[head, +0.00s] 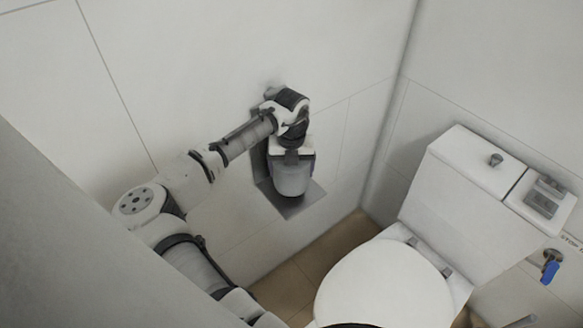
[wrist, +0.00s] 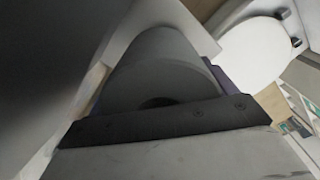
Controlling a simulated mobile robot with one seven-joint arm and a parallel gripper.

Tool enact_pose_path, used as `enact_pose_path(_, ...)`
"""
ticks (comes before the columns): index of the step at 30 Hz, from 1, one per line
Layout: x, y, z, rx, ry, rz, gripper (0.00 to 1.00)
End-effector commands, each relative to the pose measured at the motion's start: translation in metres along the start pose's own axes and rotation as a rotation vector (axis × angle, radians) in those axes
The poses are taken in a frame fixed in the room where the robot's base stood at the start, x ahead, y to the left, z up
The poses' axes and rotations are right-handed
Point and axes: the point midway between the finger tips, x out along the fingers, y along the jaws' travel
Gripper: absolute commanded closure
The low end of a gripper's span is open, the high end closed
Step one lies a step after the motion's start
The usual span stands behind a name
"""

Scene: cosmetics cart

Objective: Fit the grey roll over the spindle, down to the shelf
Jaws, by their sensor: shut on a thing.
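The grey roll (head: 292,181) hangs upright under my gripper (head: 291,155), close to the wall. My gripper is shut on the roll near its upper end. In the wrist view the roll (wrist: 160,62) fills the middle, with part of its dark core hole showing above a dark bar of the gripper. The dark grey shelf (head: 313,196) on the wall shows around and below the roll. The spindle is hidden, and I cannot tell whether the roll is around it or touches the shelf.
A white toilet (head: 385,285) with its lid down stands to the right, its cistern (head: 470,190) against the wall. A blue-handled valve (head: 550,268) is at the far right. Bare tiled wall lies above the shelf, and brown floor (head: 335,245) shows below.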

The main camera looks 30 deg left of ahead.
Motion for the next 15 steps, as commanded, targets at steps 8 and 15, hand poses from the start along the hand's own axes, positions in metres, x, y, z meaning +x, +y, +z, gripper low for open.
enact_pose_path(8,0.0052,-0.0001,0.0000,0.000,0.000,-0.001,0.40)
enact_pose_path(15,0.0102,-0.0001,0.0001,0.000,0.000,-0.001,0.40)
